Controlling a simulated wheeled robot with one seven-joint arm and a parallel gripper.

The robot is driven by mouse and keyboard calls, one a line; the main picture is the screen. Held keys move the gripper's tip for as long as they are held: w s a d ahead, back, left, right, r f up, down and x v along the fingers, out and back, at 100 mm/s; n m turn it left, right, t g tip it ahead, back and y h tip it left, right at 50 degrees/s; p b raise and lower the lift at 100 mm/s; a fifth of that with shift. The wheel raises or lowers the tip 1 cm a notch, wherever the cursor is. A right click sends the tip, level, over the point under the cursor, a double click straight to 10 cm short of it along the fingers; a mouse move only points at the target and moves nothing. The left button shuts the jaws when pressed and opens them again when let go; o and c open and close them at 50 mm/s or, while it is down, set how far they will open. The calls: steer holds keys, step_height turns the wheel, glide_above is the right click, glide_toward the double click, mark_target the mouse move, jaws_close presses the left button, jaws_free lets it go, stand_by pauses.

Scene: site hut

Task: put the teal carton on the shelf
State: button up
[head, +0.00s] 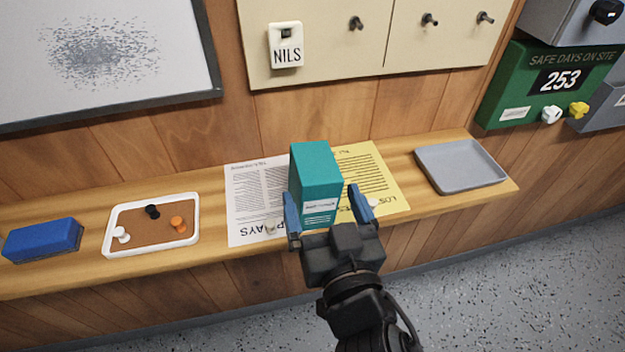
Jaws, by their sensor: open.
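The teal carton (317,170) stands upright on the wooden shelf (420,205), over the edges of a white sheet and a yellow sheet. It has a white label low on its front. My gripper (327,205) is open, with one blue finger at the left of the carton and the other at its right. From this view I cannot tell whether either finger touches it. The lower front of the carton is partly hidden by my gripper.
On the shelf are a blue block (42,240), a white-rimmed tray (108,236) with several pins, a white printed sheet (250,205), a yellow sheet (375,172) and a grey tray (462,166). A panel with pegs (330,60) hangs on the wall behind.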

mark_target(313, 161)
steer(key=p+x, duration=0.1)
steer(key=x, duration=0.3)
steer(key=shift+w+a+r+p, duration=0.15)
steer(key=shift+w+a+p, duration=0.05)
steer(key=shift+a+p, duration=0.1)
steer(key=shift+w, duration=0.4)
steer(key=c, duration=1.2)
steer(key=shift+r, duration=0.55)
steer(key=shift+c, duration=0.2)
step_height(313, 161, up, 3)
steer(key=shift+f+p, duration=0.15)
steer(key=shift+p, duration=0.15)
steer(key=s+d+r, duration=0.3)
steer(key=d+r, duration=0.4)
steer(key=d, duration=0.4)
steer(key=shift+p, duration=0.45)
